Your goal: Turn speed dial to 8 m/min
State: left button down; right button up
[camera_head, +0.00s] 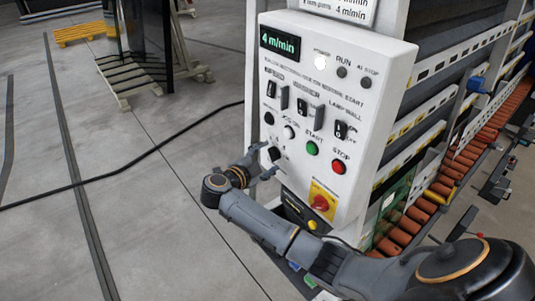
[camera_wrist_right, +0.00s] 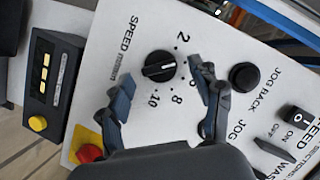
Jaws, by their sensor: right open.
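The black speed dial (camera_wrist_right: 158,66) sits on the white control panel (camera_head: 330,60), with a printed scale around it. The 2, 8 and 10 marks are readable; the right finger covers part of the scale. I cannot tell exactly which mark its pointer faces. It also shows small in the head view (camera_head: 273,154). The green display (camera_head: 280,43) reads 4 m/min. My right gripper (camera_wrist_right: 163,88) is open, its two fingers apart on either side of the dial's lower area. In the head view my right gripper (camera_head: 264,162) is close to the dial. My left gripper is out of view.
A black button (camera_wrist_right: 244,77) is right of the fingers in the wrist view. The green start button (camera_head: 312,148), red stop button (camera_head: 338,167) and red-yellow main switch (camera_head: 321,202) are on the panel. Rollers (camera_head: 440,190) run at right. Floor at left is open, crossed by a cable (camera_head: 120,165).

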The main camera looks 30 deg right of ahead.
jog(key=shift+w+d, duration=0.1)
jog(key=shift+d, duration=0.15)
jog(key=c, duration=1.1)
jog(key=shift+f+m+t+b, duration=0.45)
jog(key=shift+m+b, duration=0.25)
jog(key=shift+b, duration=0.5)
jog(key=shift+c, duration=0.2)
jog(key=m+h+b, duration=0.1)
jog(key=m+b, duration=0.3)
jog(key=b, duration=0.4)
jog(key=m+t+h+b, duration=0.1)
jog(key=m+h+b, duration=0.1)
jog(key=m+b, duration=0.3)
jog(key=f+m+h+b, duration=0.1)
jog(key=m+b, duration=0.3)
jog(key=b, duration=0.7)
jog(key=shift+m+h+b, duration=0.3)
jog(key=shift+h+b, duration=0.05)
jog(key=shift+h, duration=0.25)
